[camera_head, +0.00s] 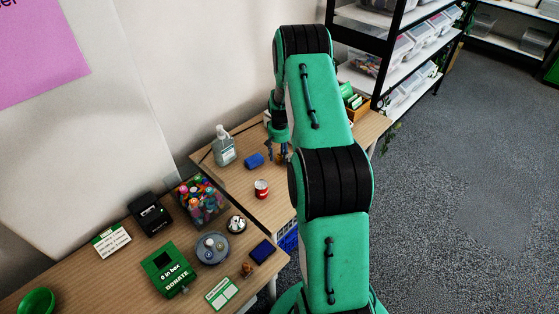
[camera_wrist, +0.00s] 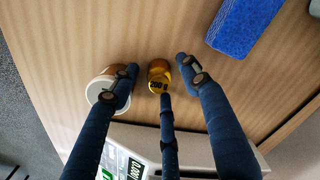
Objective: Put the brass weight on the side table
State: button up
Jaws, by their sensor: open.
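The brass weight (camera_wrist: 159,76), a small yellow-gold cylinder with dark markings, stands on a wooden tabletop (camera_wrist: 60,40) in the wrist view. My gripper (camera_wrist: 157,70) is open, its dark blue fingers spread around the weight with visible gaps to either side; the lower middle finger appears close to it. I cannot tell whether any finger touches it. In the head view my gripper (camera_head: 278,153) is low over the farther wooden table (camera_head: 228,178), and I cannot make out the weight there. Which table is the side table is not marked.
A white-rimmed jar (camera_wrist: 101,91) sits beside the left finger. A blue sponge (camera_wrist: 245,24) lies upper right; a scale (camera_wrist: 124,164) is below. The head view shows a pump bottle (camera_head: 224,148), a red can (camera_head: 261,189) and a nearer table with a donation box (camera_head: 168,270).

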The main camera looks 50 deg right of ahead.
aim_at(280, 156)
grip_shut()
jog(key=shift+r, duration=0.15)
jog(key=shift+r, duration=0.45)
jog(key=r, duration=0.1)
jog(key=r+p, duration=0.1)
jog(key=shift+s+a+r, duration=0.15)
jog(key=shift+s+r, duration=0.05)
jog(key=shift+r, duration=0.1)
jog(key=s+a, duration=0.3)
jog(key=s, duration=0.1)
jog(key=s+a+p, duration=0.1)
jog(key=s+a, duration=0.2)
jog(key=s, duration=0.1)
jog(key=s+a+r+p, duration=0.1)
jog(key=s+a, duration=0.2)
jog(key=s, duration=0.1)
jog(key=shift+s+a+r, duration=0.1)
jog(key=shift+s, duration=0.1)
